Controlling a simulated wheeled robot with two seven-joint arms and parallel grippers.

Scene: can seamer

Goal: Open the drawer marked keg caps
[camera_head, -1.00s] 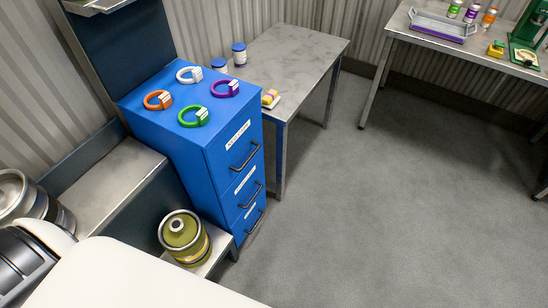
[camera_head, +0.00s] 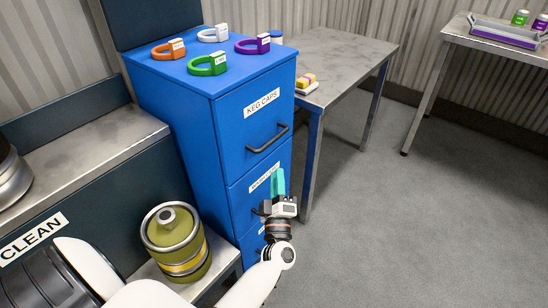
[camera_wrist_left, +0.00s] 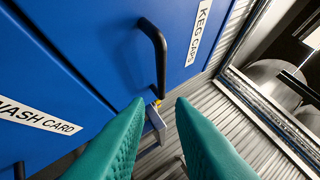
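The drawer marked KEG CAPS (camera_head: 238,135) is the top drawer of a blue cabinet and is closed. Its dark bar handle (camera_head: 268,140) sits below the white label (camera_head: 262,102). In the left wrist view the handle (camera_wrist_left: 160,55) runs down beside the KEG CAPS label (camera_wrist_left: 199,32). My left gripper (camera_head: 277,182) is in front of the second drawer, below the top handle. In the left wrist view its teal fingers (camera_wrist_left: 160,103) are apart with nothing held between them, just short of the handle's end. My right gripper is not in view.
Orange, white, green and purple rings (camera_head: 207,65) lie on the cabinet top. An olive keg (camera_head: 176,243) stands on a low ledge left of the cabinet. A metal table (camera_head: 340,60) stands to the right. The floor in front is clear.

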